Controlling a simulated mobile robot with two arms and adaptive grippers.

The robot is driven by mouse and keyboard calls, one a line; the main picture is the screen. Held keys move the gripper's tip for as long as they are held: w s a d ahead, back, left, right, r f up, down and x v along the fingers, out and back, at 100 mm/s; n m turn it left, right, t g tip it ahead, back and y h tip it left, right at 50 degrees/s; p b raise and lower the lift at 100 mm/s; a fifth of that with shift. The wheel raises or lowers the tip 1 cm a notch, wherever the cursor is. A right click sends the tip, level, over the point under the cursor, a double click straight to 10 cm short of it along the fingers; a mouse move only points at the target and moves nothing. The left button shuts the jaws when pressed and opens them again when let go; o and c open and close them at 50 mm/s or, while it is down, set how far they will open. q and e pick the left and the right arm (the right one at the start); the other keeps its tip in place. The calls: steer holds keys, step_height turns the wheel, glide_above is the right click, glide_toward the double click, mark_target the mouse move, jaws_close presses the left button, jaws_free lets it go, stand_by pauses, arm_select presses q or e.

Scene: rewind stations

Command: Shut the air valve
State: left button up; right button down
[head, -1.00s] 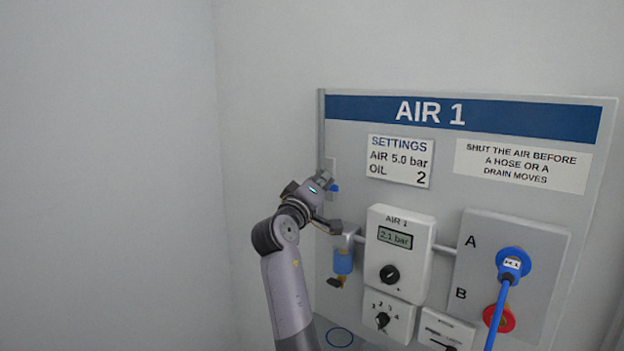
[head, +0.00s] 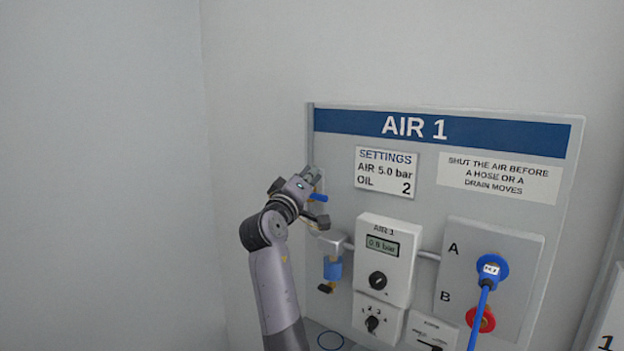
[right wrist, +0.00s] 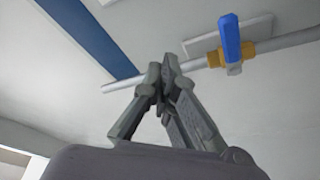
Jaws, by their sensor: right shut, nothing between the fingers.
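The air valve is on a pipe at the left edge of the AIR 1 panel. Its blue lever (head: 319,197) shows just right of my right gripper (head: 313,174), partly hidden by it. In the right wrist view the blue lever (right wrist: 231,38) stands crosswise to the grey pipe (right wrist: 285,42), on a brass valve body (right wrist: 216,59). My right gripper (right wrist: 162,75) is shut and empty there, its tips left of the lever and apart from it. The display (head: 383,245) reads about 0.8 bar. My left gripper is not in view.
Below the gripper hangs a blue filter bowl (head: 333,268). The regulator box (head: 388,285) and a port plate (head: 520,260) with a blue hose (head: 480,315) are to the right. The wall left of the panel is bare.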

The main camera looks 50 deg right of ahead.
arm_select(q)
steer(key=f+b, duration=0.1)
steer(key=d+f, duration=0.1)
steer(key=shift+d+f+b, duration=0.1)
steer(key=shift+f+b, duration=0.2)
steer(key=shift+b, duration=0.1)
arm_select(e)
steer(key=a+f, duration=0.3)
steer(key=a, duration=0.4)
steer(key=shift+s+a+f, duration=0.15)
steer(key=shift+a+f, duration=0.15)
steer(key=shift+a, duration=0.1)
steer(key=shift+d, duration=0.1)
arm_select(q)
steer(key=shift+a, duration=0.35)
